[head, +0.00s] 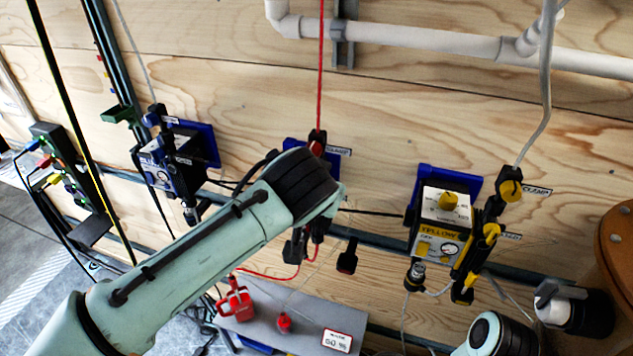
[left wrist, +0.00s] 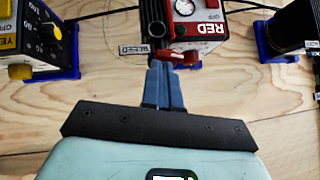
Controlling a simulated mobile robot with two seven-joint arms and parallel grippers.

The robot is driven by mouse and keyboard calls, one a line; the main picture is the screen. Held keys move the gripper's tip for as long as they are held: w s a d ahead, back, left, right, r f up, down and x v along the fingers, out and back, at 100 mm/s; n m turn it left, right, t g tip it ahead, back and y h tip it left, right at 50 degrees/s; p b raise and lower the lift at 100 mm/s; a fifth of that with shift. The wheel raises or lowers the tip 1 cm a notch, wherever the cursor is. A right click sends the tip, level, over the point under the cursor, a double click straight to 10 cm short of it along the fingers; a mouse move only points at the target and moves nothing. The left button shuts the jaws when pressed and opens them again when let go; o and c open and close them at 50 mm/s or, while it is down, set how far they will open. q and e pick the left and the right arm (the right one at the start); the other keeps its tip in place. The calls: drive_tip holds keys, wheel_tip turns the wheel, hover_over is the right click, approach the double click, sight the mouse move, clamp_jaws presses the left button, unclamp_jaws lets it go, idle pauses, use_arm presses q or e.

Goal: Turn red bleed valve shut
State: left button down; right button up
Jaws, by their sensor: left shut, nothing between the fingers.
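The red bleed valve (left wrist: 178,56) shows in the left wrist view as a small red handle beside the BLEED label, below the red filter box (left wrist: 200,27). My left gripper (left wrist: 165,68) is shut and empty, its blue fingertips right at the valve's lower edge in the picture. I cannot tell whether they touch it. In the head view my left arm covers most of the red unit and the valve, and the left fingertips cannot be made out. My right gripper's fingers are not visible.
In the head view the yellow filter box (head: 441,222) is on the wall to the right, and a blue filter unit (head: 175,160) is to the left. A red hose (head: 321,60) hangs from above. A grey shelf (head: 262,320) with a red padlock (head: 235,303) is below.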

use_arm(q)
drive_tip(key=shift+w+f, duration=0.1)
drive_tip(key=shift+w, duration=0.05)
drive_tip(key=shift+d+f+m+t+y, duration=0.2)
drive_tip(key=shift+d+m+t+y, duration=0.15)
drive_tip(key=shift+y, duration=0.35)
idle(0.5)
drive_tip(key=f+m+t+y+b, duration=0.1)
drive_tip(key=m+y, duration=0.1)
drive_tip(key=f+m+t+y+b, duration=0.1)
drive_tip(key=m+t+y+b, duration=0.1)
drive_tip(key=d+f+m+t+y+b, duration=0.1)
drive_tip(key=m+t+y+b, duration=0.1)
drive_tip(key=y, duration=0.1)
drive_tip(key=shift+s+f, duration=0.3)
drive_tip(key=shift+s, duration=0.05)
idle(0.3)
drive_tip(key=shift+f+b, duration=0.1)
drive_tip(key=shift+b, duration=0.25)
drive_tip(key=shift+d, duration=0.1)
idle(0.5)
